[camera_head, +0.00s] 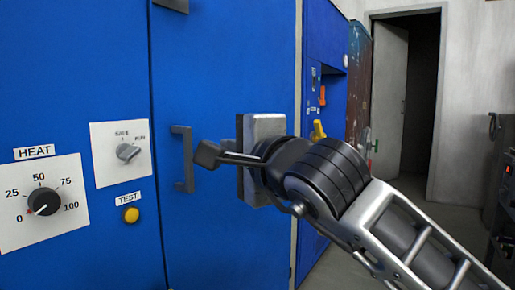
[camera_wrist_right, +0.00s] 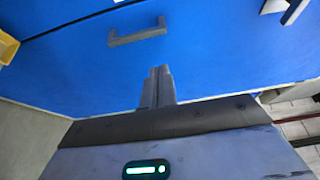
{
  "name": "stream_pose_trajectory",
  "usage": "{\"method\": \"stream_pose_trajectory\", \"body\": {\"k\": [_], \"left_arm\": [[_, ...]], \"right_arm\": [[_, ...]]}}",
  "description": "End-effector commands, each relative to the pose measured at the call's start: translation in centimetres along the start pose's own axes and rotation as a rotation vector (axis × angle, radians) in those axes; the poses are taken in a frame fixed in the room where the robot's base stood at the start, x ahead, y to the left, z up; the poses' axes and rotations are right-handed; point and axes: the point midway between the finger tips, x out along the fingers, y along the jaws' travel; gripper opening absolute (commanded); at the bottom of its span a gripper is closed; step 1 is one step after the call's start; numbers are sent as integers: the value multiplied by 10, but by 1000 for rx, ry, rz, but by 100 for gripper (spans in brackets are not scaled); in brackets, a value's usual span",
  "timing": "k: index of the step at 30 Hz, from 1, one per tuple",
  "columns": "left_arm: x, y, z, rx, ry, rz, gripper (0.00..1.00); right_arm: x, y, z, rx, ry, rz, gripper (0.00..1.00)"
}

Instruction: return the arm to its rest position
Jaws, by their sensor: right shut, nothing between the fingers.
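My right arm comes in from the right in the head view. Its gripper (camera_head: 208,154) is shut and empty, with its fingertips pointing left in front of the blue cabinet door. The grey door handle (camera_head: 184,160) is just left of the fingertips, apart from them in the picture. In the right wrist view the shut fingers (camera_wrist_right: 157,85) point toward the blue door, and the handle (camera_wrist_right: 137,35) shows beyond them with a gap between. My left gripper is not in view.
The blue panel at left carries a HEAT dial (camera_head: 43,202), a selector knob (camera_head: 128,152) and a yellow TEST button (camera_head: 131,215). A yellow lever (camera_head: 318,130) sits on the cabinet's side behind my arm.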

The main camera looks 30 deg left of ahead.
Motion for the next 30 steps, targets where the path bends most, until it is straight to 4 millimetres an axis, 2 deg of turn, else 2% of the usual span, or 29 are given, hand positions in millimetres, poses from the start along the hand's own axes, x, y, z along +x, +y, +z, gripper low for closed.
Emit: {"method": "stream_pose_trajectory", "body": {"k": [1, 4, 12, 16, 20, 23, 26, 30], "left_arm": [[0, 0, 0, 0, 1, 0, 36], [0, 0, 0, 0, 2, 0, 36], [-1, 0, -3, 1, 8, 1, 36], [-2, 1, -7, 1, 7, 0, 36], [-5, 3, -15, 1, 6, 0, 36], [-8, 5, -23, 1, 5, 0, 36], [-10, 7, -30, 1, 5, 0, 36], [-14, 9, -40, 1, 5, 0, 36]], "right_arm": [[0, 0, 8, 0, -3, -1, 0], [-1, 0, 14, 0, 0, 0, 0], [-2, 0, 17, 9, -3, 1, 0], [-6, 11, 16, 149, -72, 20, 0], [-24, 27, 12, 522, -238, 39, 0], [-48, 33, 4, 905, -386, 19, 0], [-76, 34, -17, 1295, -511, -37, 0], [-118, 45, -65, 1843, -639, -169, 0]]}}
